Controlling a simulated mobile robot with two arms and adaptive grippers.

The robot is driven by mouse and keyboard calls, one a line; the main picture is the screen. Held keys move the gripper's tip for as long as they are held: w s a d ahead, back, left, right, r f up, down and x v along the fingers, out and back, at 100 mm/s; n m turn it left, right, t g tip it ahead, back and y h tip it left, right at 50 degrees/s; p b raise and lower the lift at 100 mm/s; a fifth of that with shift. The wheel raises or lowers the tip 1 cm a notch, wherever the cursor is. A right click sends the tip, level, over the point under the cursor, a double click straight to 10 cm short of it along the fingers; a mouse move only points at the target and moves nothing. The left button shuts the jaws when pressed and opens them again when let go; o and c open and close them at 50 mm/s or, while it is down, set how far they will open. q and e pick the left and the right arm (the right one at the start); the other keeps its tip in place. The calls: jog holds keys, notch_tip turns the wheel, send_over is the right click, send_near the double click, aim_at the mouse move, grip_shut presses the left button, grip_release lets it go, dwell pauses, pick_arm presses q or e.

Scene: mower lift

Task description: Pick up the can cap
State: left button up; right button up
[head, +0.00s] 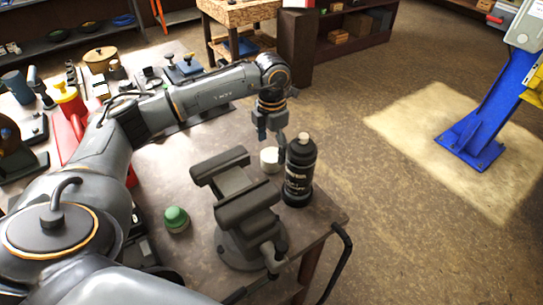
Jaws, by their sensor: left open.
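A small white cap (269,158) stands on the workbench (165,175), just left of a black spray can (299,168). The can is upright with a pale nozzle showing on top. My left gripper (271,142) points down over the white cap, with its fingers apart and nothing seen between them. One finger hangs close to the can's left side; I cannot tell whether it touches the cap or the can. My right gripper is not in view.
A dark bench vise (240,200) stands in front of the cap. A green-topped object (176,219) sits left of the vise. A blue lift post (485,115) stands on the floor at right.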

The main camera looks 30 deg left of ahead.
aim_at(271, 155)
pick_arm(q)
notch_tip(271, 155, down, 4)
jog(key=shift+s+r+p, duration=0.15)
jog(key=shift+r+p, duration=0.05)
jog(key=shift+p, duration=0.6)
jog(key=shift+f, duration=0.45)
jog(key=c, duration=0.9)
